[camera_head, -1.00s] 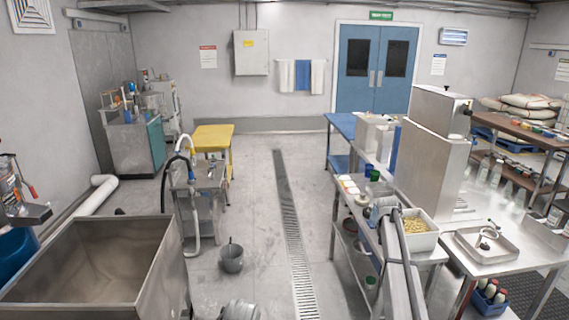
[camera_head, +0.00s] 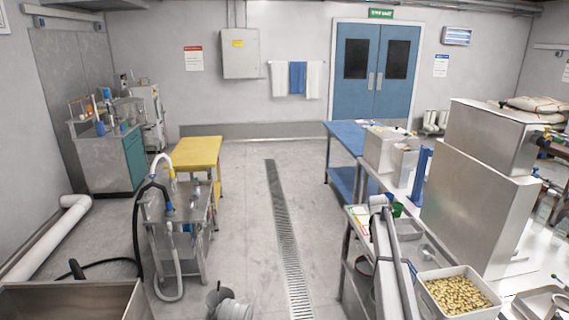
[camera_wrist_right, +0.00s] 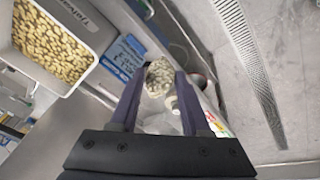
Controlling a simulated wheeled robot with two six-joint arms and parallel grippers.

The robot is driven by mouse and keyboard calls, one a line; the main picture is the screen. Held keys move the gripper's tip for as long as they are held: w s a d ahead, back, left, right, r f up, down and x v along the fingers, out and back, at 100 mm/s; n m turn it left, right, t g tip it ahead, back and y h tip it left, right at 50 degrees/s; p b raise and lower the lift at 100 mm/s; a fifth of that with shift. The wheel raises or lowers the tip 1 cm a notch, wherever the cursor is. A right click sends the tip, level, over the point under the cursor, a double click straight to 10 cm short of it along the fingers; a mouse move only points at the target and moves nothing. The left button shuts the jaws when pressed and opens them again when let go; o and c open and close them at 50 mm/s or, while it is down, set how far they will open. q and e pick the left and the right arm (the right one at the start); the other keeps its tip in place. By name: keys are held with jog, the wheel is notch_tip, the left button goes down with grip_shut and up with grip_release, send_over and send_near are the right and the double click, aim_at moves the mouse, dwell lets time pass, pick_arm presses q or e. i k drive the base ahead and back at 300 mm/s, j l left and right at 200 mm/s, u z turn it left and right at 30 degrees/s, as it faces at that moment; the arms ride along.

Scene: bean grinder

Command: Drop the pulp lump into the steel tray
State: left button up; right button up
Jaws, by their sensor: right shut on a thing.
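My right gripper (camera_wrist_right: 160,80) is shut on a pale, speckled lump (camera_wrist_right: 158,73), which I take to be the pulp lump, held at the fingertips. In the head view my right arm reaches up over the counter; its own links hide the fingers and the lump. A shallow steel tray (camera_head: 432,253) lies on the counter just right of that arm. Another steel tray (camera_head: 541,303), with a small object inside, is cut off at the lower right. I cannot tell which one the task means. My left gripper is out of view.
A white bin of pale beans (camera_head: 458,294) stands right of my right arm, also in the wrist view (camera_wrist_right: 101,31). A tall steel machine (camera_head: 478,210) stands behind it. A steel basin (camera_head: 65,300) is at lower left. The floor around the drain (camera_head: 280,235) is mostly clear.

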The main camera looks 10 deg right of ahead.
aim_at(411, 237)
jog(key=i+z, duration=0.25)
jog(key=i, duration=0.25)
jog(key=i+j+z, duration=0.2)
jog(key=i, duration=0.3)
jog(key=i+j+z, duration=0.25)
jog(key=i, duration=0.2)
